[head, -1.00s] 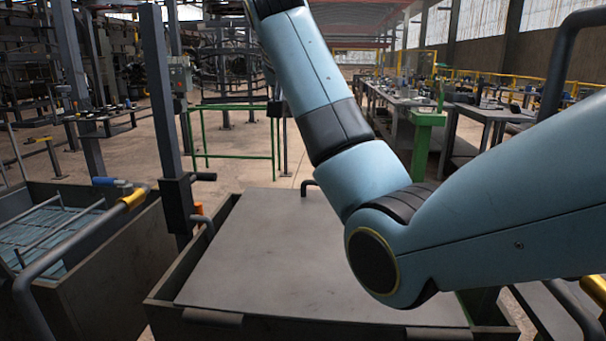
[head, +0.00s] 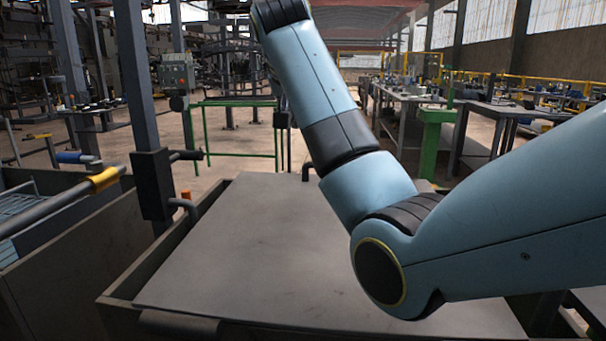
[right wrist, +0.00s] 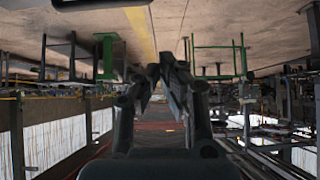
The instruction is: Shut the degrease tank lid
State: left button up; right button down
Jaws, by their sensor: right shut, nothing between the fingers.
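The grey lid (head: 240,245) lies flat or nearly flat over the dark tank (head: 118,302) in front of me in the head view. I cannot tell whether it is fully seated on the rim. My right arm crosses above the lid's right part and leaves the head view at the top. My right gripper (right wrist: 162,72) shows in the right wrist view, fingers together and empty, apart from the lid. The wrist picture is upside down, with the floor at the top. My left gripper is in neither view.
A second open tank (head: 75,240) with a blue rack stands at the left, with a yellow-banded bar (head: 103,179) above it. A dark post (head: 133,75) rises between the tanks. A green rail frame (head: 236,128) and workbenches (head: 400,105) stand behind.

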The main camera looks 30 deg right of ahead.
jog(key=x, duration=0.3)
jog(key=b+x, duration=0.1)
jog(key=x, duration=0.2)
jog(key=f+b+x, duration=0.1)
jog(key=x, duration=0.3)
jog(key=shift+s+a, duration=0.2)
jog(key=shift+s, duration=0.05)
jog(key=f, duration=0.2)
jog(key=shift+w+d+f+b, duration=0.2)
jog(key=shift+w+f+b, duration=0.1)
jog(key=shift+f, duration=1)
